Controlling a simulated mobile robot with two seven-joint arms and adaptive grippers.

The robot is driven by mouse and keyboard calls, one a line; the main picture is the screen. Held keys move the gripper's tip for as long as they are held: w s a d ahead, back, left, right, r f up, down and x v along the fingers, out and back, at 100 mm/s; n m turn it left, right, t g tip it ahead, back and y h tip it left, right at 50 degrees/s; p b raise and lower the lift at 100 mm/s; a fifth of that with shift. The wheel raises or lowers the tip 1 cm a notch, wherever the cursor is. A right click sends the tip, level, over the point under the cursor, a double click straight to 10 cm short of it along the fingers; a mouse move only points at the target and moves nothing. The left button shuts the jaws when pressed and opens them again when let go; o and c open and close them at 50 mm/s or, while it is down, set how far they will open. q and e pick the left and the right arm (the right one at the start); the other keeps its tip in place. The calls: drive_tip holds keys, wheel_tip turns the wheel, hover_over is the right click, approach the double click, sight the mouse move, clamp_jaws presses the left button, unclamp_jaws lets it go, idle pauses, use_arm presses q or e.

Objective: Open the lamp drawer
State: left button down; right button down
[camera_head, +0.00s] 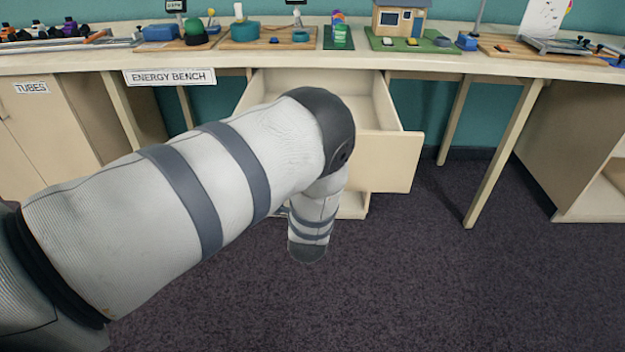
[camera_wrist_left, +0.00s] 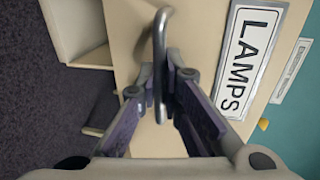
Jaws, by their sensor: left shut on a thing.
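The lamp drawer (camera_head: 388,165) is pale wood and hangs under the bench top. It stands pulled out in the head view, and the part of its inside that shows (camera_head: 275,82) looks empty. My left arm covers much of its front. In the left wrist view the drawer front (camera_wrist_left: 122,40) carries a white "LAMPS" label (camera_wrist_left: 247,58) and a grey metal bar handle (camera_wrist_left: 159,45). My left gripper (camera_wrist_left: 160,82) is shut on this handle; in the head view my arm hides the gripper. My right gripper is in neither view.
The bench top (camera_head: 95,62) carries several project displays, including a model house (camera_head: 400,18). An "ENERGY BENCH" sign (camera_head: 170,77) hangs on its edge. A bench leg (camera_head: 503,155) stands right of the drawer. The carpet (camera_head: 430,280) in front is clear.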

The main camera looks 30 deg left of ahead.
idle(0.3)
use_arm(q)
drive_tip(key=c, duration=1.7)
unclamp_jaws()
drive_tip(key=v, duration=1.2)
drive_tip(key=shift+d, duration=0.1)
